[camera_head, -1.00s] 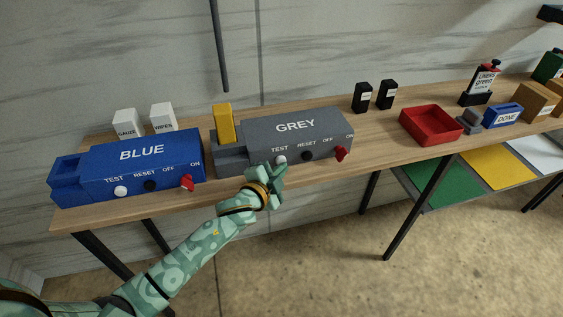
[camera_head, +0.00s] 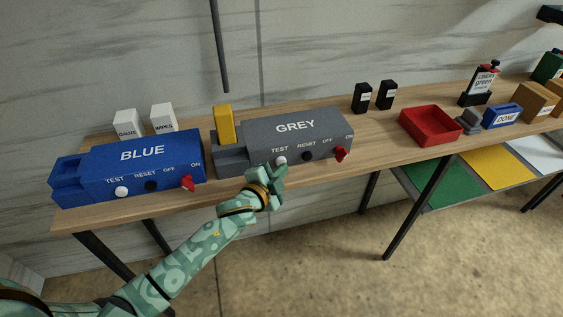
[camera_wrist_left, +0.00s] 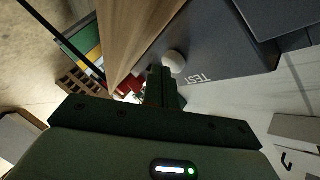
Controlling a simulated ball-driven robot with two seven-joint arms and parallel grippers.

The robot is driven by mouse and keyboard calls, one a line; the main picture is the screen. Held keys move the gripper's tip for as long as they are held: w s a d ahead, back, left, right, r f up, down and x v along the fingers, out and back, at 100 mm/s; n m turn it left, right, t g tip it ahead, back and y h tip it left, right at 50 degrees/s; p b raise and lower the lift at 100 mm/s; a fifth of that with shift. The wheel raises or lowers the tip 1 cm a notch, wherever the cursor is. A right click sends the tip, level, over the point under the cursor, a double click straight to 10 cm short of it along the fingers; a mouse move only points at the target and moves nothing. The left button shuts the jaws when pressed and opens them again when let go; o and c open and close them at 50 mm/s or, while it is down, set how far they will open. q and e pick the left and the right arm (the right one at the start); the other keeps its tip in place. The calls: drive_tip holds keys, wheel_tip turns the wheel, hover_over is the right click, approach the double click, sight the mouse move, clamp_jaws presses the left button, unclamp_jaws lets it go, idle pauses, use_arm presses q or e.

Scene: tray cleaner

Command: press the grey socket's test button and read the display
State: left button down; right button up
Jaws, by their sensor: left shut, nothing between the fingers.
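The grey socket box (camera_head: 297,127) stands on the wooden bench, labelled GREY, TEST, RESET, OFF and ON. Its white test button (camera_head: 281,160) is on the front face, and a red switch (camera_head: 341,154) is at its right end. A yellow block (camera_head: 224,124) stands upright in the grey box's left part. My left gripper (camera_head: 279,174) is shut and empty just in front of and below the test button. In the left wrist view the closed fingers (camera_wrist_left: 161,84) are close beside the white button (camera_wrist_left: 174,62); I cannot tell whether they touch. I see no readable display. My right gripper is not in view.
A blue box (camera_head: 142,160) with similar controls stands to the left. White GAUZE and WIPES packs (camera_head: 162,117) are behind it. Two black blocks (camera_head: 362,97), a red tray (camera_head: 430,124) and a blue DONE box (camera_head: 503,115) are to the right. The bench front edge lies under my wrist.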

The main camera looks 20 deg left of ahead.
use_arm(q)
drive_tip(key=shift+s+d, duration=0.3)
drive_tip(key=shift+s, duration=0.2)
drive_tip(key=shift+s+d+p, duration=0.4)
drive_tip(key=shift+s+d, duration=0.3)
drive_tip(key=shift+s, duration=0.35)
drive_tip(key=shift+s+d+p, duration=0.4)
drive_tip(key=shift+s+d, duration=0.3)
drive_tip(key=shift+s, duration=0.3)
